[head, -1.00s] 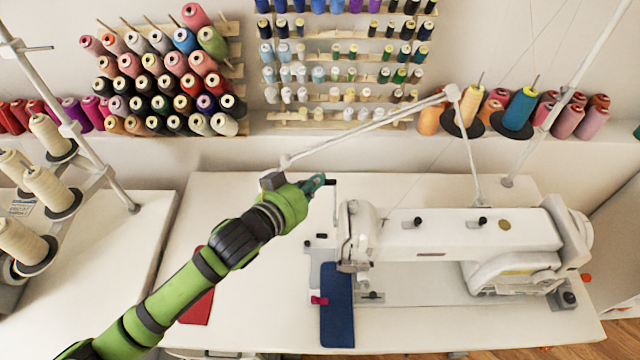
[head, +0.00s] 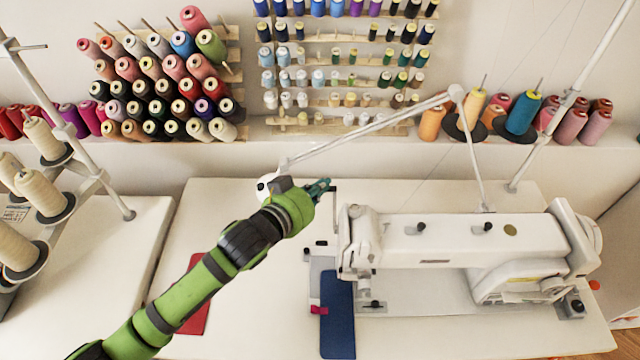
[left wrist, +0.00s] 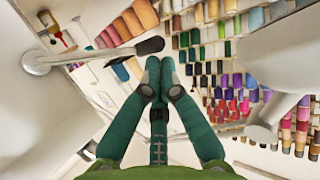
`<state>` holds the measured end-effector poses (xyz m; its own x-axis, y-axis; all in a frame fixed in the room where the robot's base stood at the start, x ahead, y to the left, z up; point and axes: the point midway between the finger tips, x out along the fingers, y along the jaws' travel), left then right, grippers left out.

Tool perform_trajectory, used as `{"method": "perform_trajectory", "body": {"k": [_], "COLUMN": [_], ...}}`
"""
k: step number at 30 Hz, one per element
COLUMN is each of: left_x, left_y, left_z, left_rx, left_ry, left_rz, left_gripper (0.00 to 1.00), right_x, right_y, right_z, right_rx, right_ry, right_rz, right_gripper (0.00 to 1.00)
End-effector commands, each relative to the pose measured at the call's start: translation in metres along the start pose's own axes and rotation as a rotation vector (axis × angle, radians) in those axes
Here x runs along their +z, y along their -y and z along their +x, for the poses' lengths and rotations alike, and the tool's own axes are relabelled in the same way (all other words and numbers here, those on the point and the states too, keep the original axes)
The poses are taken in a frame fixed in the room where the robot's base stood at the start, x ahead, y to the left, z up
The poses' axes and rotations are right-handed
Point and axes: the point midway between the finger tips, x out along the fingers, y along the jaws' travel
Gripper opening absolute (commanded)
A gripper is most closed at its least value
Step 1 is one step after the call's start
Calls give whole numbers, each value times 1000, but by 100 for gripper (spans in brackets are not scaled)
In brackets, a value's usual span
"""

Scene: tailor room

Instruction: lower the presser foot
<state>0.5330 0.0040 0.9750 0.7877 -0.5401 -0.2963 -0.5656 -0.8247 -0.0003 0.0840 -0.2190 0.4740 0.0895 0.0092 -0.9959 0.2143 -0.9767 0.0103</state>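The white sewing machine (head: 440,240) stands on the right of the table. A thin dark-ended lever (head: 334,190) sticks up at the left end of its head. In the left wrist view the lever (left wrist: 150,46) is seen close, its dark tip just beyond my fingertips; I cannot tell whether they touch. My left gripper (head: 323,186) is just left of the lever, with green fingers together and nothing seen between them; it also shows in the left wrist view (left wrist: 160,66). The presser foot is too small to make out under the machine head. My right gripper is not in view.
Blue fabric (head: 338,325) with a small red piece lies left of the needle area. Red fabric (head: 196,310) lies behind my left arm. A thread stand arm (head: 370,130) crosses above the gripper. Spool racks (head: 340,65) line the back wall. The table's left part is mostly clear.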

Motion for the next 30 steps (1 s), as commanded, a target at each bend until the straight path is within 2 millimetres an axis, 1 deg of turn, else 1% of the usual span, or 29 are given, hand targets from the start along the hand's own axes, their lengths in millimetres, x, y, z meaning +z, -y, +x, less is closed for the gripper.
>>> {"method": "perform_trajectory", "body": {"k": [1, 9, 21, 30], "left_x": [6, 20, 41, 38], "left_y": [0, 2, 5, 4], "left_z": [2, 9, 19, 18], "left_rx": [0, 0, -1, 0], "left_ry": [2, 2, 1, 0], "left_rz": [-1, -2, -1, -1], "left_gripper": [0, 0, 0, 0], "right_x": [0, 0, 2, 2], "right_y": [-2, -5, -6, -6], "right_z": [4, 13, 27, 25], "right_rx": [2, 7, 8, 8], "right_ry": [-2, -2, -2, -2], "right_rz": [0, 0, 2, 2], "right_gripper": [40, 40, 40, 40]}}
